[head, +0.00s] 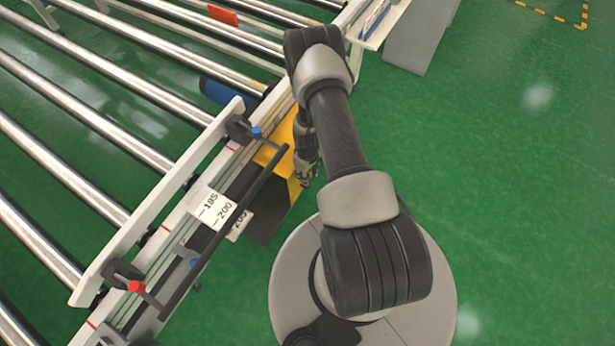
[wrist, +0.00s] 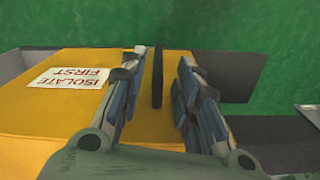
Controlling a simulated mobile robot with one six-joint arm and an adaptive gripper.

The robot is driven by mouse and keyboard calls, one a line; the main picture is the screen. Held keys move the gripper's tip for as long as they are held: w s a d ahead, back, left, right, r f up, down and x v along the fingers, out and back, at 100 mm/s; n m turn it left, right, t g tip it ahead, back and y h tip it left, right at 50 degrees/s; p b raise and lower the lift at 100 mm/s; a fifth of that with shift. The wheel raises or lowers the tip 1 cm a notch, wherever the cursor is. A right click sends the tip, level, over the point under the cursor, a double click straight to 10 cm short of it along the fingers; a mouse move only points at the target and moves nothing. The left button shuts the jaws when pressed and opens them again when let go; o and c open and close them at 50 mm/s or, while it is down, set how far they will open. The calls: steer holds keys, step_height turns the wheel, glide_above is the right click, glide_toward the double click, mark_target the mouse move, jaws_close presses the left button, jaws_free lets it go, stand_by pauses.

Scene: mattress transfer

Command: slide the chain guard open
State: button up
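The chain guard is a yellow cover, partly hidden behind my arm in the head view (head: 283,135). In the wrist view the yellow guard (wrist: 50,110) bears a white label reading "ISOLATE FIRST". A thin dark upright tab (wrist: 157,80) stands at its right part. My gripper (wrist: 158,68) is open, with one finger on each side of the tab and a visible gap to both fingers. In the head view my gripper (head: 305,172) is beside the guard, its fingers partly hidden by my arm.
A roller conveyor (head: 110,130) fills the left, with a white side rail and a black bar (head: 235,215) along its edge. A dark housing (head: 268,218) adjoins the guard. A grey block (head: 420,38) stands at the upper right. Green floor to the right is clear.

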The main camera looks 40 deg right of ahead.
step_height(320, 180, up, 8)
steer(key=shift+r, duration=0.25)
steer(key=shift+c, duration=0.4)
